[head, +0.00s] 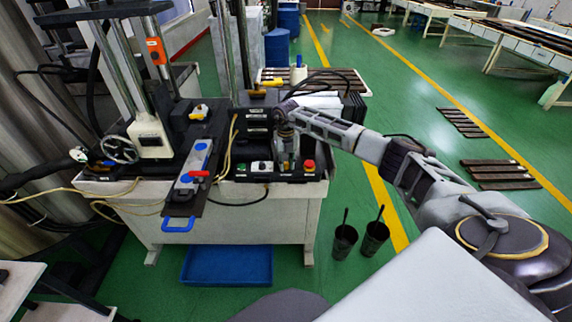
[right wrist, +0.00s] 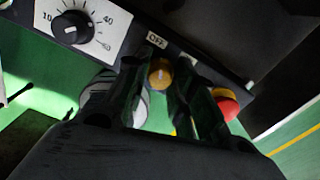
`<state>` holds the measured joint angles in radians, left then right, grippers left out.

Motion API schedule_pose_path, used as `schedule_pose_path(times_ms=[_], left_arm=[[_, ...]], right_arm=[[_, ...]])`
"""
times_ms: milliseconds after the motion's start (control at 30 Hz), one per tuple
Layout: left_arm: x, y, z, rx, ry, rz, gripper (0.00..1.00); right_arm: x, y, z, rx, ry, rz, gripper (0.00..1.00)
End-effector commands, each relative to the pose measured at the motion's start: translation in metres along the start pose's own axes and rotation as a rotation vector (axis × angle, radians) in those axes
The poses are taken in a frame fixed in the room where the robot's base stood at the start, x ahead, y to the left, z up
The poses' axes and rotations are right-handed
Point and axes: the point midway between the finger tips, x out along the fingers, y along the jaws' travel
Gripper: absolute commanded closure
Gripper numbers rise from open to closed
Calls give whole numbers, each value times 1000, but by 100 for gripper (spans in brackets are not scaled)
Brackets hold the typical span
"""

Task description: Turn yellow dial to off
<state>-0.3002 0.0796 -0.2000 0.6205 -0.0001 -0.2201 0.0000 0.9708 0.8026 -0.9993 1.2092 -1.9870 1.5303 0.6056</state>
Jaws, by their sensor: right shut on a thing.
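The yellow dial (right wrist: 160,73) shows in the right wrist view, on the dark front panel beside a small "Off" label (right wrist: 157,40). My right gripper (right wrist: 160,82) has its two dark fingers on either side of the dial, shut on it. My left gripper is in neither view.
A red button (head: 309,165) sits just right of the gripper; it also shows in the right wrist view (right wrist: 225,103). A numbered black knob (right wrist: 72,27) is on the same panel. Two black buckets (head: 344,242) and a blue tray (head: 227,266) are on the floor.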

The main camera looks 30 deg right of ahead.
Motion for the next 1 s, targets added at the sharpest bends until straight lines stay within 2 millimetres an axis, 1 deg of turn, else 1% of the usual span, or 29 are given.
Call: schedule_pose_path(times_ms=[200, 367, 833, 867, 1000], left_arm=[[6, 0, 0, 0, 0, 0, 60], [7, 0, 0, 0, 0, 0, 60], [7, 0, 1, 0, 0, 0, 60], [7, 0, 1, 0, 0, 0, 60], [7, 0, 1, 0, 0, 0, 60]], right_arm=[[0, 0, 1, -107, -3, 0, 98], [0, 0, 0, -151, -1, 0, 98], [0, 0, 0, -167, -1, 0, 98], [0, 0, 0, -167, -1, 0, 73], [0, 0, 0, -167, -1, 0, 55]])
